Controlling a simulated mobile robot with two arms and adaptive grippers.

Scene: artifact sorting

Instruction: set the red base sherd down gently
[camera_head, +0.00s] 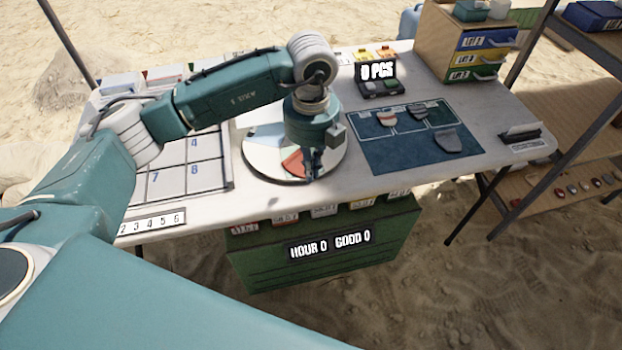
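My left gripper (312,165) points straight down over the round disc (263,166) on the white table. Its dark fingers are close to the disc's surface at the right of its middle. A red patch (293,162) shows on the disc just left of the fingers. I cannot tell whether it is the red base sherd or a coloured sector of the disc. The fingers are small and dark, so their opening and any held piece cannot be made out. My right gripper is not in view.
A blue mat (395,156) right of the disc bears a reddish sherd (388,120) and grey sherds (448,141). A numbered tray (208,173) lies left. Behind are a black case (382,88) and a drawer cabinet (437,50). The table's front edge is near the disc.

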